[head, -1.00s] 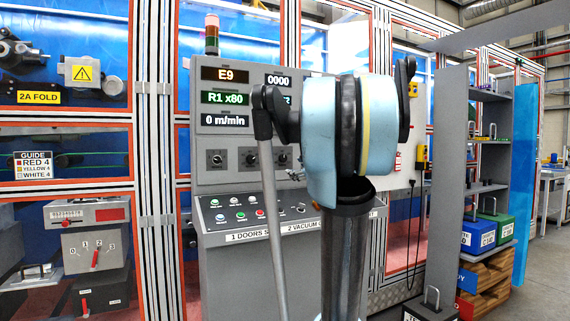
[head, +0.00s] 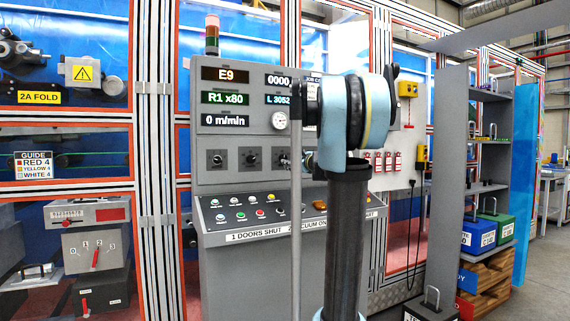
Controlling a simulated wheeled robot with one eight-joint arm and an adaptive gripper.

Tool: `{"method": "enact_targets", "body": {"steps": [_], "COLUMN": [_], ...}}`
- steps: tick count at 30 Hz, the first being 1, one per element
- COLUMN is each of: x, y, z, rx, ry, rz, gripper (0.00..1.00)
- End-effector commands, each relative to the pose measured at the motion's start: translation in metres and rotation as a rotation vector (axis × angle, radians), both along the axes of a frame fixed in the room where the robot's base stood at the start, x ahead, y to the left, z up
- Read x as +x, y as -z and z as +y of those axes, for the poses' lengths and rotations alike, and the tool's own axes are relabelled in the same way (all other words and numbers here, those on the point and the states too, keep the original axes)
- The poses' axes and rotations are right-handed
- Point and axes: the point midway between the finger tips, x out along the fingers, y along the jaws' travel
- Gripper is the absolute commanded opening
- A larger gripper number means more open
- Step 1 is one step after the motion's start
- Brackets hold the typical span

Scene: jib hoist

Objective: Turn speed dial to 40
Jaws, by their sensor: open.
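The grey control console carries a row of black dials on its upright face. The left dial (head: 215,159) and the middle dial (head: 251,157) are in clear view. A third dial (head: 283,160) is partly covered beside my thin grey arm link. The dial markings are too small to read, so I cannot tell which is the speed dial or its setting. A display (head: 223,120) above them reads 0 m/min. My arm stands in front of the console's right side. My gripper cannot be made out; the arm's joint and column block the view there.
A sloped panel (head: 228,230) with several coloured buttons lies below the dials. A round gauge (head: 279,120) sits above them. Glazed machine guards stand behind and to the left. A grey shelf rack (head: 487,130) with blue and green bins stands at the right.

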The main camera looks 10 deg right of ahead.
Motion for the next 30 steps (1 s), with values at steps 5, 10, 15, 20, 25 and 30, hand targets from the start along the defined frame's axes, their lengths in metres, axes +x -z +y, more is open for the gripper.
{"method": "enact_targets", "body": {"steps": [5,10,15,20,25,30], "x": [0.026,0.048,0.062,0.067,0.067,0.067], "y": [0.000,0.000,0.000,0.000,0.000,0.000], "z": [0.009,0.016,0.020,0.022,0.022,0.022], "rx": [0.000,0.000,0.000,0.000,0.000,0.000], "ry": [-0.002,-0.002,0.000,0.000,0.000,0.000], "rz": [0.000,0.000,0.000,0.000,0.000,0.000], "gripper": [0.52,0.52,0.52,0.52,0.52,0.36]}}
